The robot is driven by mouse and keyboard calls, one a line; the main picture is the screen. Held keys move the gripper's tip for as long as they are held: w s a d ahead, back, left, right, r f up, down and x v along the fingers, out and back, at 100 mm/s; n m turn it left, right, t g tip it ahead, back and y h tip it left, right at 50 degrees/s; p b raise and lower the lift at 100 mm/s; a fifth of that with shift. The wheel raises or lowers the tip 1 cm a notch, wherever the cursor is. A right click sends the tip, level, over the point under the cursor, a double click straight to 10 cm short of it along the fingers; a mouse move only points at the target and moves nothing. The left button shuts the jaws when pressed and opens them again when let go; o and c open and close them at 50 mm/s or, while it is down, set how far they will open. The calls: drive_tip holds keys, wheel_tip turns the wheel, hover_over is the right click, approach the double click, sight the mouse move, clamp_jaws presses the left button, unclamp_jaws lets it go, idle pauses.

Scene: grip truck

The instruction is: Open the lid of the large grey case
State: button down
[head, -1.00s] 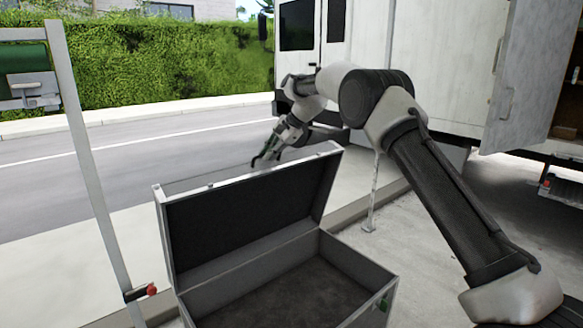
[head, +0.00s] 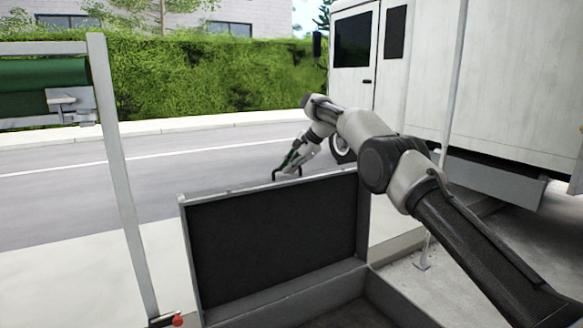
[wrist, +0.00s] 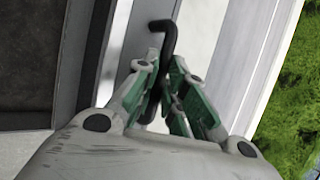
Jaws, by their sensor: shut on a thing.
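The large grey case (head: 372,283) is at the bottom of the head view, its front cut off by the frame. Its lid (head: 275,240) stands raised, with the dark inner face towards me and the hinge side at the back of the case. My gripper (head: 290,168) is just behind the lid's upper edge. In the wrist view my gripper (wrist: 160,75) is shut on a black bent handle (wrist: 166,32) beside the lid's grey edge (wrist: 123,50). The fingers hide part of the handle.
A metal frame post (head: 128,190) with a red knob (head: 178,320) stands left of the case. A white truck (head: 485,90) is at the right. The road (head: 60,190) and a hedge (head: 215,85) lie behind the lid.

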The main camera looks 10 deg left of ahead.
drive_tip(key=shift+r, duration=0.2)
drive_tip(key=c, duration=1.6)
unclamp_jaws()
drive_tip(key=shift+c, duration=0.2)
drive_tip(key=shift+o, duration=0.8)
drive_tip(key=shift+f, duration=0.1)
drive_tip(key=v, duration=1.2)
